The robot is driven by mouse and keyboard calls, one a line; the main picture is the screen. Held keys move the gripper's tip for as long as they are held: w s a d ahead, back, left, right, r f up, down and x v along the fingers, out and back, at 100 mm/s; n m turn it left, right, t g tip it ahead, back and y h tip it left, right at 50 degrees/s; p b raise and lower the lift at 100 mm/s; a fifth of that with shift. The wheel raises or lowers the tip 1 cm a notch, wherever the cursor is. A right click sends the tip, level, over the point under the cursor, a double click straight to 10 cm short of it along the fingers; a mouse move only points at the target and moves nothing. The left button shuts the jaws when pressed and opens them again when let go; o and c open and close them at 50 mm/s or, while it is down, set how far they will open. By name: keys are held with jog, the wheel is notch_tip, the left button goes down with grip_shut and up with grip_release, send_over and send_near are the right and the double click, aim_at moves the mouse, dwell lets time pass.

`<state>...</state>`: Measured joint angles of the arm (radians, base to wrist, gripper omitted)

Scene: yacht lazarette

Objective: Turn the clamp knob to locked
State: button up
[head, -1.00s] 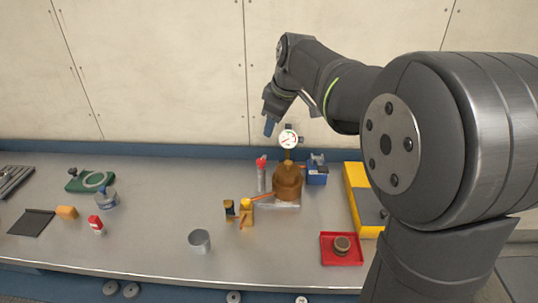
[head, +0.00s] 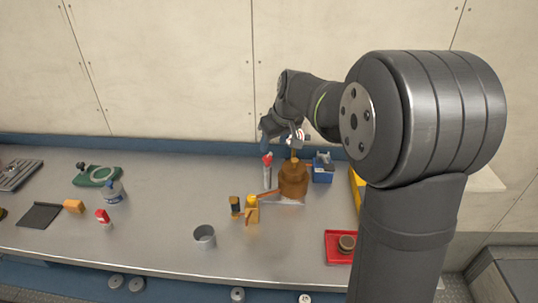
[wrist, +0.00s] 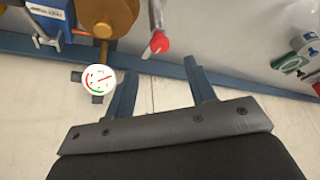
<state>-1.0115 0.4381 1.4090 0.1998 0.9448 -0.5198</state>
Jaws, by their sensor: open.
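I cannot tell for certain which part is the clamp knob. A red-topped grey post (head: 267,171) stands left of a brown rounded body (head: 293,181); its red top (wrist: 160,42) shows in the wrist view. A yellow knob (head: 252,201) sits on a small tan bracket (head: 252,215) further forward. My gripper (wrist: 160,76) is open and empty, its two blue fingers apart. In the head view my gripper (head: 268,131) is above and behind the red-topped post. The white dial gauge (wrist: 99,81) is just left of the fingers in the wrist view.
A blue box (head: 322,170) stands right of the brown body. A red tray (head: 338,246) holds a round brown piece (head: 347,242). A grey cup (head: 204,237) stands at the front.

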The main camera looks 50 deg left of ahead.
aim_at(267, 157)
jog(key=x, duration=0.7)
jog(key=shift+a+f, duration=0.15)
jog(key=shift+f, duration=0.1)
jog(key=c, duration=1)
